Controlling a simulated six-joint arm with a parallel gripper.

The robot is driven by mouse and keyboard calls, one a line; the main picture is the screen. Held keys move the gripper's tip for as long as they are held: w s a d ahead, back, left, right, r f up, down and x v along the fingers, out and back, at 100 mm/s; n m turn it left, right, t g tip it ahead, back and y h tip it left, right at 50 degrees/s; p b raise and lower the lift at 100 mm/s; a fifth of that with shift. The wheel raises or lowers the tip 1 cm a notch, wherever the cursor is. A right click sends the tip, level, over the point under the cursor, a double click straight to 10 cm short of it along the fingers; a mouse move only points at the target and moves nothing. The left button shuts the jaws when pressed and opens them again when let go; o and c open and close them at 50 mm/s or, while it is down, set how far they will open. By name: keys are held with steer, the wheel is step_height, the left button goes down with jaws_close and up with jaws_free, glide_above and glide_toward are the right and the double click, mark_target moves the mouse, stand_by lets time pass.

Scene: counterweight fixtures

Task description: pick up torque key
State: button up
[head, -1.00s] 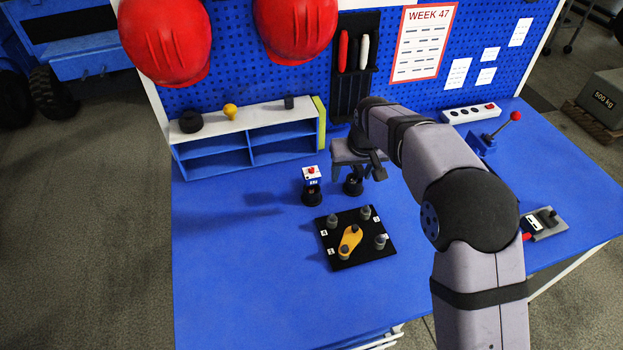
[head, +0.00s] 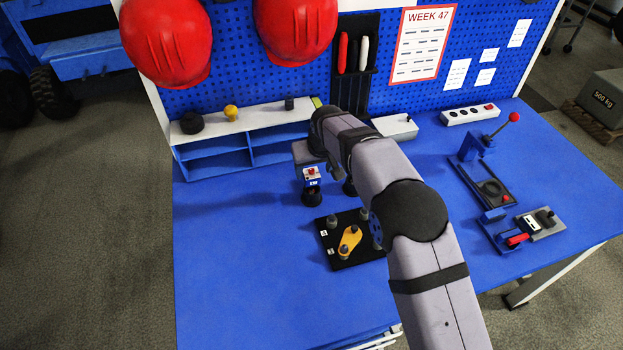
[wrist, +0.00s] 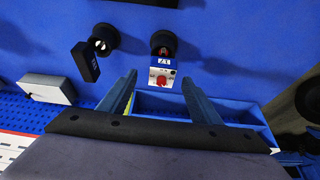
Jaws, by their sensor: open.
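Two small fittings stand on round black bases on the blue bench; I cannot tell for sure which is the torque key. One is a blue and white block with a red knob (head: 312,175); in the wrist view the block (wrist: 161,73) shows just beyond and between the fingertips. The other has a flat black labelled head (wrist: 86,62) and stands left of it in the wrist view; in the head view my arm mostly hides it. My gripper (wrist: 160,80) is open and empty, with its fingers apart from both. In the head view its fingers are hidden.
A black plate (head: 332,255) with posts and an orange link (head: 350,240) lies in front of the fittings. A white and blue shelf (head: 215,155) stands behind. A red-knobbed lever fixture (head: 480,145) is at right. The bench's left front is clear.

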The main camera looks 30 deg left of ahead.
mark_target(312, 173)
steer(key=shift+p+x, duration=1.45)
steer(key=shift+x, duration=1.1)
steer(key=shift+s, duration=0.2)
steer(key=shift+a, duration=0.1)
steer(key=c, duration=1.4)
